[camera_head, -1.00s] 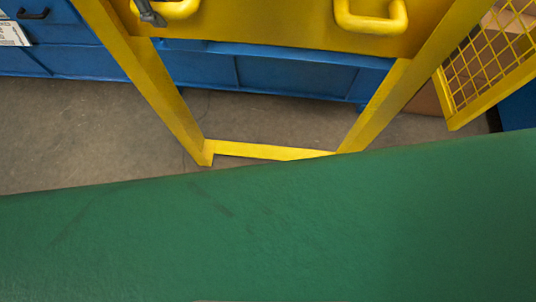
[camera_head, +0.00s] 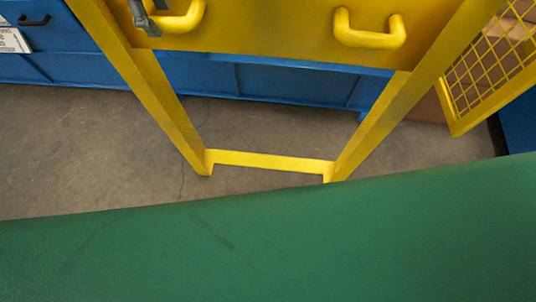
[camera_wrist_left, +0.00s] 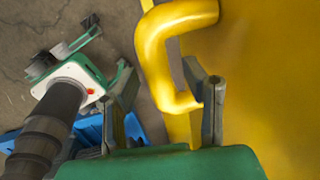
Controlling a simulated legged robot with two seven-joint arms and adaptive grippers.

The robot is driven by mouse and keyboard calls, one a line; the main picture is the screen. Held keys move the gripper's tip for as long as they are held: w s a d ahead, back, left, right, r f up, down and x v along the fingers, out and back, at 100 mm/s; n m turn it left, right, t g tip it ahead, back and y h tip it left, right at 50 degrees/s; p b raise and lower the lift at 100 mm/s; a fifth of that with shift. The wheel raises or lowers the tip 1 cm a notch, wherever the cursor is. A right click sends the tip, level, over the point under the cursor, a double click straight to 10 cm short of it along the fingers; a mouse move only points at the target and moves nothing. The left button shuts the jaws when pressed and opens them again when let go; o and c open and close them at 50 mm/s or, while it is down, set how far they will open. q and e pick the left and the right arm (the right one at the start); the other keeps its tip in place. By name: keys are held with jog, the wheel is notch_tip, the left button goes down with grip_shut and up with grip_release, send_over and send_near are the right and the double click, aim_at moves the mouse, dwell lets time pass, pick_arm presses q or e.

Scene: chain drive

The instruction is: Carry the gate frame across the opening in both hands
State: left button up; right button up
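The yellow gate frame (camera_head: 270,162) stands ahead of me, with two side posts, a low crossbar and a solid upper panel. The panel carries a left handle (camera_head: 185,20) and a right handle (camera_head: 370,38). A finger of my left gripper (camera_head: 143,18) shows at the outer end of the left handle. In the left wrist view my left gripper (camera_wrist_left: 163,108) has its fingers apart, with the handle (camera_wrist_left: 160,55) reaching between them. My right gripper (camera_wrist_left: 105,52) is open and empty, apart from the gate. It is out of the head view, and the right handle is free.
A blue low cabinet or bin (camera_head: 280,88) runs behind the gate. A yellow mesh panel (camera_head: 490,65) stands at the right, with brown box-like surfaces behind it. Bare concrete floor (camera_head: 90,150) shows left of the gate and between its posts.

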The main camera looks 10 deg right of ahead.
pick_arm(q)
notch_tip(320, 180, up, 10)
jog(key=s, duration=0.2)
jog(key=shift+a+f, duration=0.15)
jog(key=shift+a, duration=0.05)
pick_arm(e)
notch_tip(320, 180, up, 12)
dwell(0.5)
